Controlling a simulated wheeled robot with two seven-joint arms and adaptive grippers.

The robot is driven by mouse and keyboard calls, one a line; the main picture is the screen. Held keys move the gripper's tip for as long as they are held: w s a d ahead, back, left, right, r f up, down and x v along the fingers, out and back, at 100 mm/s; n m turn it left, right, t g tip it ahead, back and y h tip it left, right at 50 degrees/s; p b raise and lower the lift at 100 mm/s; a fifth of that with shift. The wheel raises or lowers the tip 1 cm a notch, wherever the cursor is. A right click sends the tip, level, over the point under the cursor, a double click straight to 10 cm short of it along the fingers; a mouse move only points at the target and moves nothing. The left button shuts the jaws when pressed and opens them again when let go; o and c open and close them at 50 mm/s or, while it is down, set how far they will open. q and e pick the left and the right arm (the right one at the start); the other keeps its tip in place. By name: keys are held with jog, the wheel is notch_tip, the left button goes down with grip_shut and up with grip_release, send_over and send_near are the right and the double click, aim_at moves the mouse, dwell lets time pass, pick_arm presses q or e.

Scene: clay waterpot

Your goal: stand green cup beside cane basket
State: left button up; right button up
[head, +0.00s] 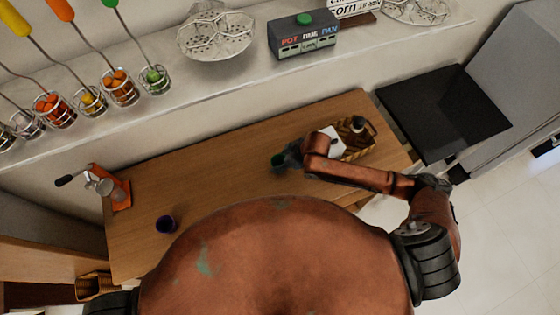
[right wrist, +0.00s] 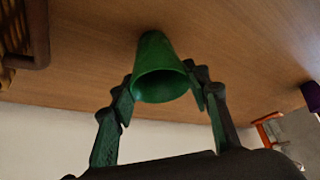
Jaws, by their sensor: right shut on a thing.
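The green cup (head: 277,161) is over or on the wooden table, left of the cane basket (head: 352,152) with a gap between them. My right gripper (head: 287,158) is shut on the cup. In the right wrist view the green cup (right wrist: 158,62) sits between the two fingers of my right gripper (right wrist: 161,86), its open mouth facing the camera and its narrow end toward the table. I cannot tell whether its base touches the table. Part of the basket (right wrist: 30,62) shows at the upper left there. My forearm hides part of the basket in the head view. My left gripper is out of view.
The basket holds a dark bottle (head: 357,124) and something white (head: 333,142). An orange juicer (head: 117,191) and a purple cup (head: 165,224) stand on the left part of the table (head: 215,185). The table between them and the green cup is clear. A wall shelf runs behind.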

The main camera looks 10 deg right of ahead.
jog(key=shift+f, duration=0.1)
jog(key=o, duration=1.1)
jog(key=v, duration=1.2)
jog(key=shift+a, duration=0.1)
